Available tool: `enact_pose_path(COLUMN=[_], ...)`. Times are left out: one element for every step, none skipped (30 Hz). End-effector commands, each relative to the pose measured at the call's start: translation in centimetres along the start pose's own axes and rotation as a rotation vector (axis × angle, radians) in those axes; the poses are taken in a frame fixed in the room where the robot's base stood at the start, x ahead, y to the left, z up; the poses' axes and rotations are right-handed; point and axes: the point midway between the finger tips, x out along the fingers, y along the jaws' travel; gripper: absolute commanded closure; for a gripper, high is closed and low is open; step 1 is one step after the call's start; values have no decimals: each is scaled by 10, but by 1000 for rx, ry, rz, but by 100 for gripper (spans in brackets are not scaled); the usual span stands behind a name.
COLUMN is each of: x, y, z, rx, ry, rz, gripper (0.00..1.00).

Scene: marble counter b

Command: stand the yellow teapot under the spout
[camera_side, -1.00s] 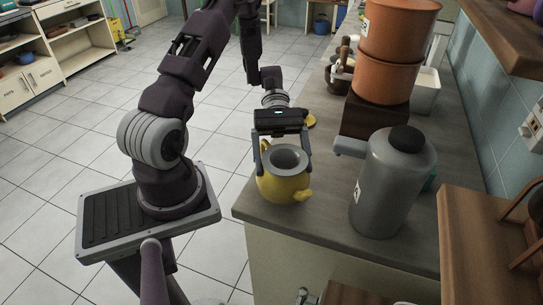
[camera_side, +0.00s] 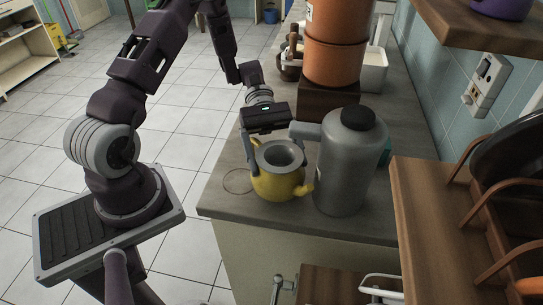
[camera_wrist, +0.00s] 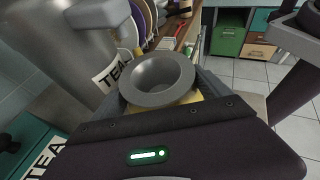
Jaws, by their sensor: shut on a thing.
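The yellow teapot (camera_side: 279,184) has a wide grey mouth and its yellow spout points right, toward the grey dispenser (camera_side: 340,170). My gripper (camera_side: 276,160) is shut on the teapot, its fingers on either side of the body; the right finger is mostly hidden. The dispenser's grey spout (camera_side: 306,131) juts left and shows in front of my gripper's right side. In the wrist view the teapot's mouth (camera_wrist: 158,78) is open and upright, and the dispenser spout (camera_wrist: 98,13) shows up and left of it, not over its middle. I cannot tell whether the teapot touches the counter.
A thin ring mark (camera_side: 238,181) lies on the counter left of the teapot. An orange container (camera_side: 334,45) stands on a dark block (camera_side: 328,101) behind. A teal box (camera_wrist: 30,150) stands beside the dispenser. A wooden rack (camera_side: 430,210) is at right.

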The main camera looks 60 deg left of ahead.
Motion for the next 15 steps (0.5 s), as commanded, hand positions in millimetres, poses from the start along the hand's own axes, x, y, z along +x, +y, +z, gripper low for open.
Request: enact_pose_path(x=[0, 0, 0, 0, 0, 0, 0, 0, 0, 0, 0, 1, 1, 1, 1], y=[0, 0, 0, 0, 0, 0, 0, 0, 0, 0, 0, 0, 0, 0, 0], z=[1, 1, 1, 1, 1, 1, 1, 0, 0, 0, 0, -1, -1, -2, -2], rx=[0, 0, 1, 1, 1, 1, 1, 1, 1, 1, 1, 1, 1, 1, 1], ry=[-2, -2, -2, -2, -2, -2, -2, -2, -2, -2, -2, -2, -2, -2, -2], rz=[0, 0, 0, 0, 0, 0, 0, 0, 0, 0, 0, 0, 0, 0, 0], gripper=[78, 78, 78, 78, 78, 78, 78, 78, 78, 78, 78, 78, 78, 78, 78])
